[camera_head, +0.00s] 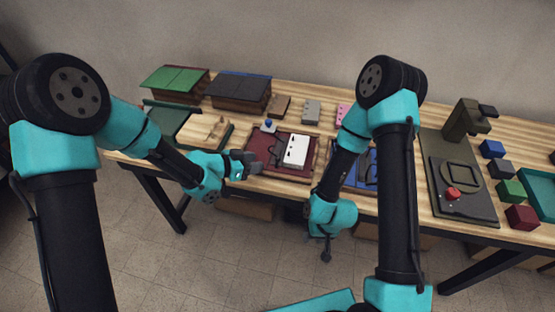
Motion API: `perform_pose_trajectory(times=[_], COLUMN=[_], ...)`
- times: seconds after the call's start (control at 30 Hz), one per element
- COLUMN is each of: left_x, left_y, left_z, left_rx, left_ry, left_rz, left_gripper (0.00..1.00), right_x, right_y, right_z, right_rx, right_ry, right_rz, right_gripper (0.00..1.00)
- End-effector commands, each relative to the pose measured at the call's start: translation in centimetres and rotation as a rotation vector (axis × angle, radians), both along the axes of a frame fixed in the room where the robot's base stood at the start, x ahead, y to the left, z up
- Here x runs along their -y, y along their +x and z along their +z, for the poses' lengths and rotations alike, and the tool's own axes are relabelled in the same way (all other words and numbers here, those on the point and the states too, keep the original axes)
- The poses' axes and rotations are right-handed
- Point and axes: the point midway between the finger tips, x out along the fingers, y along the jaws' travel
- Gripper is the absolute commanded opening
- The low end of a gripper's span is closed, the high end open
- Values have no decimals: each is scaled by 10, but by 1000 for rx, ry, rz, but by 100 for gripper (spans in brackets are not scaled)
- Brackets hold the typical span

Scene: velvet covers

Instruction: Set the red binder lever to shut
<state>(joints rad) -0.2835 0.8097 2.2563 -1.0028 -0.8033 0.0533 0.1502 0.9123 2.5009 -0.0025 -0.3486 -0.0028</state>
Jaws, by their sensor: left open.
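The red binder (310,168) lies open near the middle of the table, with white punched paper (296,150) on its right part. Thin dark curved parts show at the paper's left edge; they are too small for me to tell the lever's position. My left gripper (254,162) is open at the binder's left side, close to its edge. I cannot tell whether it touches, and it hides part of that side. My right gripper (326,256) hangs low in front of the table edge, away from the binder; its jaws are too small to read.
A blue binder (366,181) lies to the right, partly behind my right arm. A blue knob (268,124) stands behind the red binder. A wooden board (204,131) is at left, roofed boxes (240,91) behind. A grey machine (468,205) and coloured blocks (511,190) are at right.

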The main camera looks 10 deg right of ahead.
Motion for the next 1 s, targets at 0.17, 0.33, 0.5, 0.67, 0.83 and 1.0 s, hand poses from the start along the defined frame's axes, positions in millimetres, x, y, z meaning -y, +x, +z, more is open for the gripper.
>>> perform_pose_trajectory(times=[0.17, 0.33, 0.5, 0.67, 0.83, 1.0], left_x=[29, 54, 75, 85, 87, 87], left_y=[7, 14, 21, 24, 24, 24], left_z=[-12, -23, -32, -37, -37, -37], left_rx=[0, -1, 0, 0, 0, 0], left_ry=[1, 1, 0, 0, 0, 0], left_rz=[-3, -2, -1, 0, 0, 0], left_gripper=[45, 45, 45, 45, 45, 42], right_x=[0, 0, 0, 0, 0, 0], right_y=[0, 0, 0, 0, 0, 0], right_z=[0, 0, 0, 0, 0, 0], right_rx=[0, 0, 0, 0, 0, 0], right_ry=[0, 0, 0, 0, 0, 0], right_rz=[0, 0, 0, 0, 0, 0], right_gripper=[43, 43, 43, 43, 43, 43])
